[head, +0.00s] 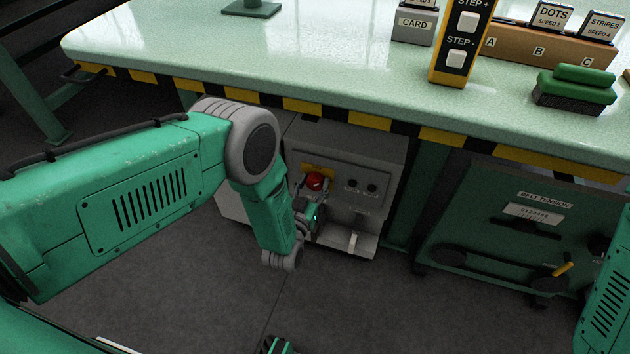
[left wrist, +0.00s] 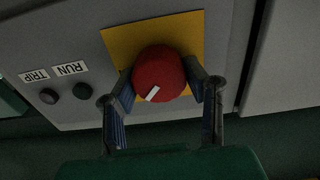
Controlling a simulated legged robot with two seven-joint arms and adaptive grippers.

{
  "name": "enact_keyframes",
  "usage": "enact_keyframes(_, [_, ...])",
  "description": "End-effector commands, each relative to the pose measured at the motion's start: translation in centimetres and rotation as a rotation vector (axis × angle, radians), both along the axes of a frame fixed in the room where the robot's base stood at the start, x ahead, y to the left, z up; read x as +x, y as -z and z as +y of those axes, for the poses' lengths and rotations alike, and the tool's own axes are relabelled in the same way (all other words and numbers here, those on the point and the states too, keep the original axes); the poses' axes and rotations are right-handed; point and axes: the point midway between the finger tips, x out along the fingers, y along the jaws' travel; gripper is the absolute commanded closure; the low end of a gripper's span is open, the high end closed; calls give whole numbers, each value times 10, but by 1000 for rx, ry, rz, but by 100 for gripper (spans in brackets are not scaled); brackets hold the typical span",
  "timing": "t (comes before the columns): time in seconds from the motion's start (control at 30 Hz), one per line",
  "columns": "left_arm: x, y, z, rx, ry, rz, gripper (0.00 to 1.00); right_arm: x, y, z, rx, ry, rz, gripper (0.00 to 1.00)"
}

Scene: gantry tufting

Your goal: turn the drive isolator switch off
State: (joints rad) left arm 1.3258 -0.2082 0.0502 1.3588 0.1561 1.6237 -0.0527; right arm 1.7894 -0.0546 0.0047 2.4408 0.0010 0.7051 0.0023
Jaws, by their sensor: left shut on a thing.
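The drive isolator switch is a round red knob (head: 315,181) on a yellow plate (head: 318,168), on the front of a grey cabinet under the table. In the left wrist view the red knob (left wrist: 160,74) shows a short white mark, slanted, near its lower edge. My left gripper (head: 311,196) reaches down to the knob. In the left wrist view my left gripper (left wrist: 163,85) has one finger on each side of the knob, shut on it. My right arm shows only at the right edge. A small green and dark part at the bottom edge may be my right gripper.
The grey cabinet (head: 378,158) also has two dark buttons, labelled RUN and TRIP in the left wrist view, and a lever (head: 354,242) lower down. The striped table edge (head: 301,106) overhangs it. A belt tension panel (head: 520,225) stands to the right. Floor in front is clear.

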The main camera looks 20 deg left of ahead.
Motion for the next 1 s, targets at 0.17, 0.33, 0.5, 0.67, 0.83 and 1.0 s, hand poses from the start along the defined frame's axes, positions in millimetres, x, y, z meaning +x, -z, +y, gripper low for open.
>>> enact_keyframes(0.17, [-6, 9, 2, -167, -6, 31, 89, 0, -3, 0, 0, 0, 0, 60])
enact_keyframes(0.33, [-6, 9, 2, -326, -3, 36, 89, 0, -5, 0, 0, 0, 0, 60])
enact_keyframes(0.5, [-6, 9, 1, -474, -3, 40, 89, 0, -6, 0, 0, 0, 0, 60])
enact_keyframes(0.67, [-6, 9, 0, -588, -2, 43, 89, 0, -6, 0, 0, 0, 0, 60])
enact_keyframes(0.83, [-6, 9, -1, -677, 0, 46, 89, 0, -6, 0, 0, 0, 0, 60])
enact_keyframes(1.0, [-6, 9, -2, -732, 2, 49, 89, 0, -6, 0, 0, 0, 0, 60])
